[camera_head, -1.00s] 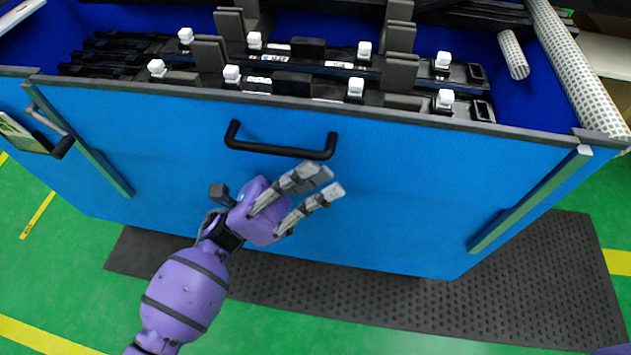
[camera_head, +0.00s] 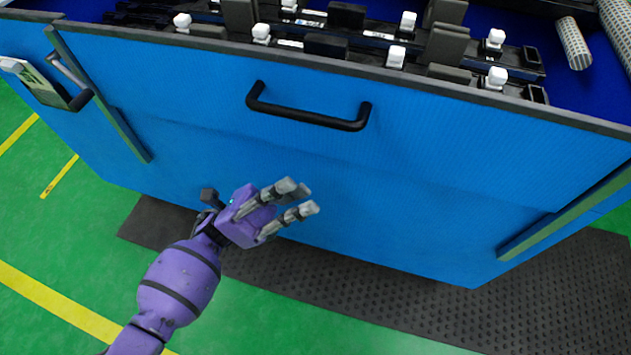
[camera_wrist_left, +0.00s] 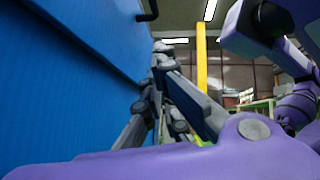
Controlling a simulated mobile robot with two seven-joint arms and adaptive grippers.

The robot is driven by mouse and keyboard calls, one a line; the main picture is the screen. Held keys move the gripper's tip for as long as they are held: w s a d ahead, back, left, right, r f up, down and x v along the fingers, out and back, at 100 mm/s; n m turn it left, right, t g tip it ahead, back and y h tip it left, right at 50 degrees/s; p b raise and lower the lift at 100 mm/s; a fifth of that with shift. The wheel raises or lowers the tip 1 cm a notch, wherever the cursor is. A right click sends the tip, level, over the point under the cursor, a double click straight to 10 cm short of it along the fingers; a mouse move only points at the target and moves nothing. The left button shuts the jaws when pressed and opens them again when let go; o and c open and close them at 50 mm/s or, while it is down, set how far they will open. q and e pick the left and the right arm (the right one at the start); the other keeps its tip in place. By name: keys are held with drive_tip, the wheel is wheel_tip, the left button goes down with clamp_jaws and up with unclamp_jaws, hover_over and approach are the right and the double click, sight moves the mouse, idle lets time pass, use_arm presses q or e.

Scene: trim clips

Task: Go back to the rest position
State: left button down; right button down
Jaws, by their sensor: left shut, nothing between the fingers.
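My left gripper (camera_head: 301,200) is in front of the blue crate wall (camera_head: 420,180), below the black handle (camera_head: 308,113) and apart from it. It is shut with nothing between its fingers. In the left wrist view the gripper's grey fingers (camera_wrist_left: 160,75) lie alongside the blue wall (camera_wrist_left: 70,85). My right gripper is not in the head view.
The blue crate holds several black trim parts (camera_head: 340,45) with white clips (camera_head: 396,56) along its top. A white perforated roll (camera_head: 574,43) lies at the upper right. A dark rubber mat (camera_head: 330,277) lies on the green floor (camera_head: 70,240) below.

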use_arm(q)
drive_tip(key=shift+a+f, duration=0.35)
drive_tip(key=shift+f, duration=0.1)
